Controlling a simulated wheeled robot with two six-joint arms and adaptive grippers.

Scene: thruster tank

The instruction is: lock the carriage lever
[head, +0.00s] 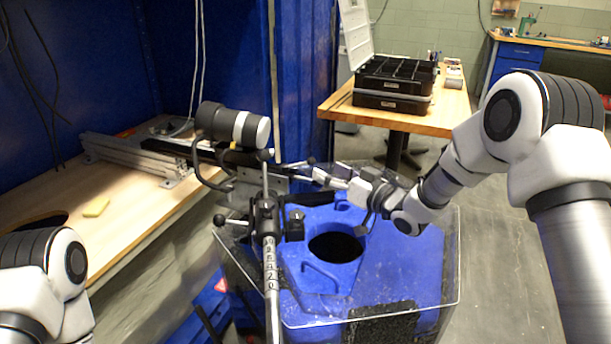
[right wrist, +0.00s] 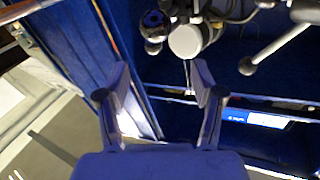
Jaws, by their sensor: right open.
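The carriage (head: 265,215) is a dark clamp block on a graduated metal rail in the head view. A short lever with a black ball knob (head: 219,219) sticks out to its left, and another ball-ended rod (head: 265,157) points up from it. I cannot tell for sure which one is the carriage lever. My right gripper (head: 303,170) is to the right of and above the block, apart from the left knob. In the right wrist view its two fingers (right wrist: 160,88) are spread with nothing between them. A ball-ended rod (right wrist: 247,66) shows at upper right there. My left gripper is out of view.
A black and white thruster cylinder (head: 233,126) hangs on the mount behind the carriage. Below is a blue tank (head: 400,270) with a clear cover and a round dark opening. A wooden bench stands left; a table with a black case (head: 393,88) stands behind.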

